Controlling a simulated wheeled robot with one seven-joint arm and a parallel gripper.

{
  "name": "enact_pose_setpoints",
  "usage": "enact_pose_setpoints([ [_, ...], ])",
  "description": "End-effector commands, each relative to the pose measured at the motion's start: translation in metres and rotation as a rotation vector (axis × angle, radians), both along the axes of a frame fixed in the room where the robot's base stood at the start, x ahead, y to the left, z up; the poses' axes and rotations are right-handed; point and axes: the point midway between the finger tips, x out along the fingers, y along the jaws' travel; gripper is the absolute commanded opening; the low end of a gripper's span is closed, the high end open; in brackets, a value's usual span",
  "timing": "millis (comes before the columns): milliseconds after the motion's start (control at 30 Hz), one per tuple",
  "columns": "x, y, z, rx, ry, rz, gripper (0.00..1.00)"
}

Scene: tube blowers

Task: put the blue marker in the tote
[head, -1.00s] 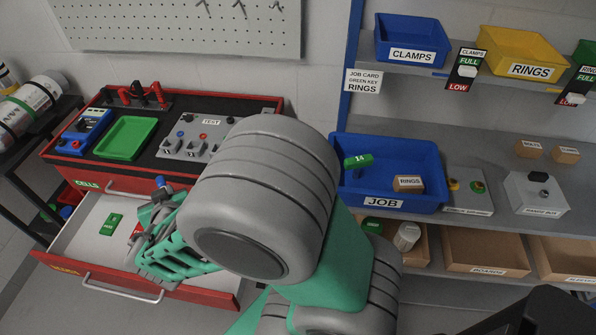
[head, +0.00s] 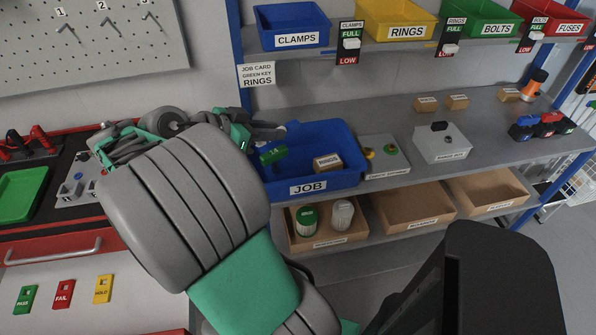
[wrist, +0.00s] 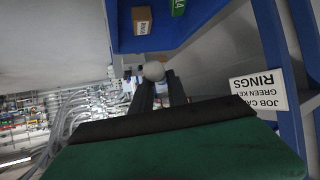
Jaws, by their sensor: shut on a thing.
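The blue tote labelled JOB (head: 345,180) stands on the shelf in the head view. Its blue wall also shows at the top of the wrist view (wrist: 165,40). My gripper (head: 270,131) is at the tote's back left, raised near its rim. In the wrist view my gripper (wrist: 160,90) is shut on the marker (wrist: 153,71), of which a pale rounded end shows between the fingertips. The rest of the marker is mostly hidden by the fingers. The tote holds a green tag (head: 272,155) and a small RINGS carton (head: 327,163).
A grey device with a green button (head: 388,163) stands right of the tote. The CLAMPS bin (head: 290,27) is on the shelf above, and a job card (head: 257,76) hangs at the left post.

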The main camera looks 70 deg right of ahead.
Motion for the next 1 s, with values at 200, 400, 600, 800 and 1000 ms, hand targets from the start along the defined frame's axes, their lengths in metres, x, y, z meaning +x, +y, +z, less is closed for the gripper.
enact_pose_setpoints([
  [200, -0.025, -0.025, -0.009, 0.000, 0.002, -0.058, 0.00],
  [400, -0.045, -0.079, -0.035, 0.001, 0.004, -0.055, 0.00],
  [600, -0.057, -0.113, -0.076, 0.001, 0.003, -0.050, 0.00],
  [800, -0.062, -0.128, -0.096, 0.000, 0.002, -0.047, 0.00],
  [1000, -0.062, -0.130, -0.127, 0.000, 0.002, -0.045, 0.00],
])
